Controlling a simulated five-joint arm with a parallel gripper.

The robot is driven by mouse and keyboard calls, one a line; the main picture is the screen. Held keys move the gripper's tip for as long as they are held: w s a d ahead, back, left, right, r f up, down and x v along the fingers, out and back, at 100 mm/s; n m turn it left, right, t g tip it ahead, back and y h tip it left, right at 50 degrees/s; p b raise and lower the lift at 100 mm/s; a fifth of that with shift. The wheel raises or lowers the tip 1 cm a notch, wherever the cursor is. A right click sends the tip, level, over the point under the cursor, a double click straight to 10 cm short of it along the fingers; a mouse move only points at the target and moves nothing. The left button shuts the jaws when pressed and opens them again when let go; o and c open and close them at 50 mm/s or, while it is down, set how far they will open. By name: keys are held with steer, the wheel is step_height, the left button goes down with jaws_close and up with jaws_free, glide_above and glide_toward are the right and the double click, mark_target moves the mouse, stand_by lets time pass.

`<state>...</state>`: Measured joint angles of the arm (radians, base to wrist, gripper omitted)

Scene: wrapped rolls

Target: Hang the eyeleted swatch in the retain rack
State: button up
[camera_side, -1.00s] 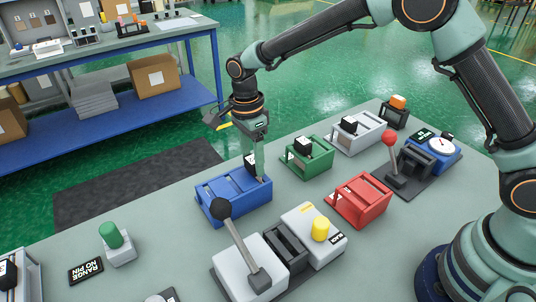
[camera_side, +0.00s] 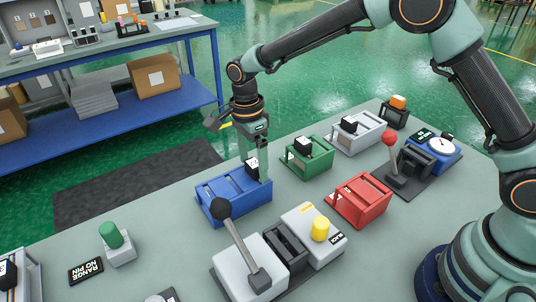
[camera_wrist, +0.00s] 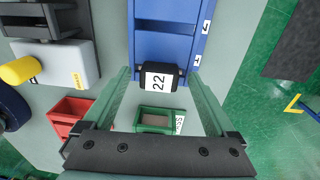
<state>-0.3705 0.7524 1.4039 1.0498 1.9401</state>
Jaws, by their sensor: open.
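A black piece with a white label reading 22 (camera_wrist: 160,79) sits at the near end of the blue rack (camera_wrist: 166,42) in the wrist view. In the side view the labelled black piece (camera_side: 251,168) is at the back right end of the blue rack (camera_side: 229,207), partly hidden by a finger. I cannot make out an eyelet. My gripper (camera_side: 256,172) points down there, its green fingers apart. In the wrist view my gripper (camera_wrist: 157,76) is open, one finger on each side of the black piece, with gaps showing.
Green (camera_side: 308,157), grey (camera_side: 358,136) and red (camera_side: 357,205) bins stand to the right. A black-knobbed lever (camera_side: 232,230) rises in front of the blue rack, and a red-knobbed lever (camera_side: 392,155) stands further right.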

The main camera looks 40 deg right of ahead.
step_height(320, 180, up, 12)
steer(key=shift+w+a, duration=0.15)
steer(key=shift+w, duration=0.2)
steer(key=s+d+r+n+t, duration=0.3)
steer(key=s+d+r+n, duration=0.45)
steer(key=d, duration=0.25)
steer(key=s+d+f+n+t, duration=0.2)
steer(key=s+d+n+t, duration=0.1)
steer(key=s+d+n, duration=0.5)
steer(key=shift+s+n, duration=0.95)
steer(key=shift+n, duration=0.3)
